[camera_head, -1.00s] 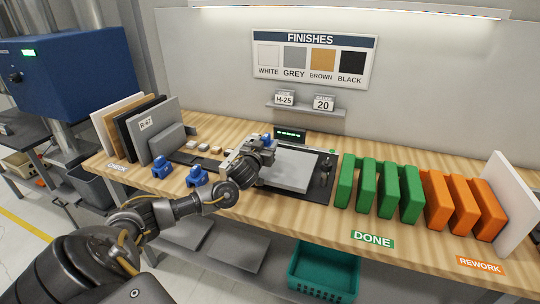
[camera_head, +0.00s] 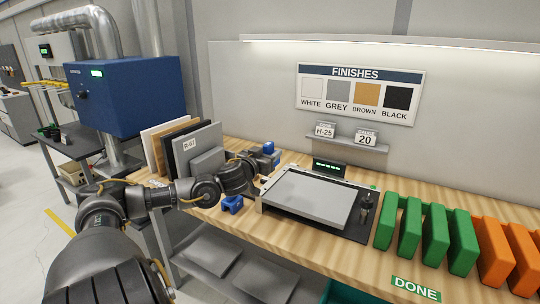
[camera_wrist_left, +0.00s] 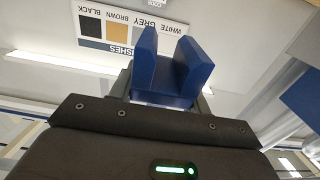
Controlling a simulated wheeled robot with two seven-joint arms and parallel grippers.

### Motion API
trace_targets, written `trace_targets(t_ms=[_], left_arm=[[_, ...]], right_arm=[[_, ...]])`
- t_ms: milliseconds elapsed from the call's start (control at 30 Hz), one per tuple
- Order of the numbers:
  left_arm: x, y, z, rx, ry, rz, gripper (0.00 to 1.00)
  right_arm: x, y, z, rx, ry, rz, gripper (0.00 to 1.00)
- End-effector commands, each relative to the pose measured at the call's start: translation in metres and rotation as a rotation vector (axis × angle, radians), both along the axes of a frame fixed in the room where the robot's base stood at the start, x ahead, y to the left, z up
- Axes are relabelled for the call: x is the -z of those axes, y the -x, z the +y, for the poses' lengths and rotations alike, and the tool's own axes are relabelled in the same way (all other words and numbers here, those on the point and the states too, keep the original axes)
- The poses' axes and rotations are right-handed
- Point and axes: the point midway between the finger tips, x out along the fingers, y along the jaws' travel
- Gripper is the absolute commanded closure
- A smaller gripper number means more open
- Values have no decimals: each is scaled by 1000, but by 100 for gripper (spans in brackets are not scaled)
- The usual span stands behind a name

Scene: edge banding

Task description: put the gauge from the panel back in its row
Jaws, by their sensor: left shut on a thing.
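My left gripper (camera_head: 264,160) is shut on a blue U-shaped gauge (camera_head: 269,147), held up above the bench, left of the grey panel's far edge. In the left wrist view the gauge (camera_wrist_left: 168,75) stands out past the gripper body with its two prongs. The grey panel (camera_head: 305,198) lies flat on a black mat. Another blue gauge (camera_head: 232,204) stands on the bench in front of my arm. My arm hides the bench to the left of it, so I cannot see the rest of the row. My right gripper is not in view.
Upright boards (camera_head: 160,147) with an R-67 label stand left of my gripper. A small green-lit display (camera_head: 329,168) is behind the panel. Green dividers (camera_head: 435,235) and orange dividers (camera_head: 495,250) stand at the right. The bench's front edge near the panel is clear.

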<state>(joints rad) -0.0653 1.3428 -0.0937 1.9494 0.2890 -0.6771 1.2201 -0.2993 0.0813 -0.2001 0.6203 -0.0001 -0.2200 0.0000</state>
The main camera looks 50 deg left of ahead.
Motion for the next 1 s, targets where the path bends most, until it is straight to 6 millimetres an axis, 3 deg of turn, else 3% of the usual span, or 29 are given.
trace_targets(t_ms=[167,267,400,567,700,800,1000], left_arm=[[15,2,-22,42,11,5,78],[44,7,-57,103,18,17,78],[93,22,-131,206,22,28,78],[125,44,-222,293,25,19,78],[130,64,-290,332,25,7,78],[126,75,-328,344,22,-1,78],[115,88,-371,343,13,-5,78]], right_arm=[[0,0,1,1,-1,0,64],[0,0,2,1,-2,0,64],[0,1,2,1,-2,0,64],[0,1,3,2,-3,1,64],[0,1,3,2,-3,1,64],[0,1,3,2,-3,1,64],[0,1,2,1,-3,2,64]])
